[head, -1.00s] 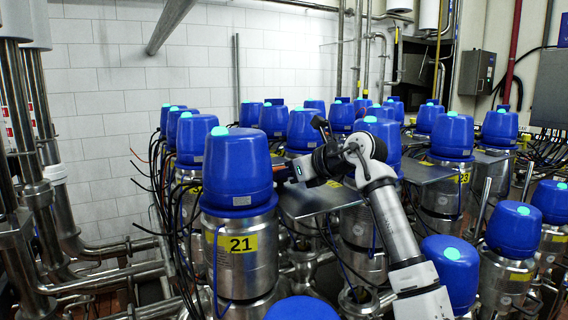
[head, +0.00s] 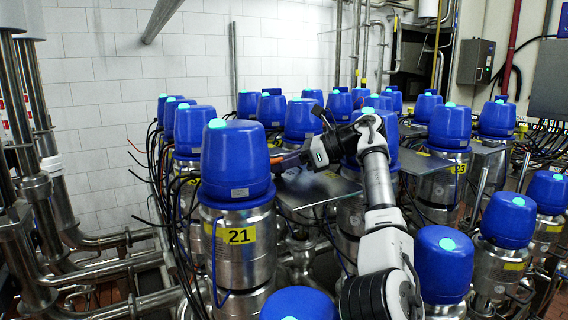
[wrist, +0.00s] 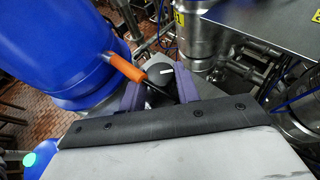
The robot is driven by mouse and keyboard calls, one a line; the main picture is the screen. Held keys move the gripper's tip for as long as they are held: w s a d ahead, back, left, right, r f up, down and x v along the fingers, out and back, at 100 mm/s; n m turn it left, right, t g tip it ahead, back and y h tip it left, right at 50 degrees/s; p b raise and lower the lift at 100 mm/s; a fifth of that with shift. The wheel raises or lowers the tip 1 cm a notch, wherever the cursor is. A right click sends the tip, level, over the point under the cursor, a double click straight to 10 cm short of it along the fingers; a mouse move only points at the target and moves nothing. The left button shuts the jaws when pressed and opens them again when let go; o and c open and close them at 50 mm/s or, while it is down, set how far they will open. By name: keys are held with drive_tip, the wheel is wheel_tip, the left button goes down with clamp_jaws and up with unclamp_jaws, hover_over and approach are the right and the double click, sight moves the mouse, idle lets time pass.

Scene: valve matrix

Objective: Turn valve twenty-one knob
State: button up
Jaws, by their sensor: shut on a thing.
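Valve twenty-one is a steel cylinder with a blue cap (head: 237,160), a light-green top and a yellow label "21" (head: 235,236). Its blue cap fills the upper left of the wrist view (wrist: 55,50). In the head view my gripper (head: 287,160) is at the right side of the cap; the knob is mostly hidden there.
Several similar blue-capped valves stand close behind and to the right. A flat metal plate (head: 322,190) lies beside valve twenty-one, under my gripper. Black cables hang at its left. Steel pipes (head: 45,150) stand at the far left.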

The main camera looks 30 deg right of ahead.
drive_tip(key=shift+n+y, duration=0.3)
idle(0.5)
drive_tip(key=o, duration=1)
drive_tip(key=shift+s+m+h, duration=0.1)
drive_tip(key=shift+m+h, duration=0.5)
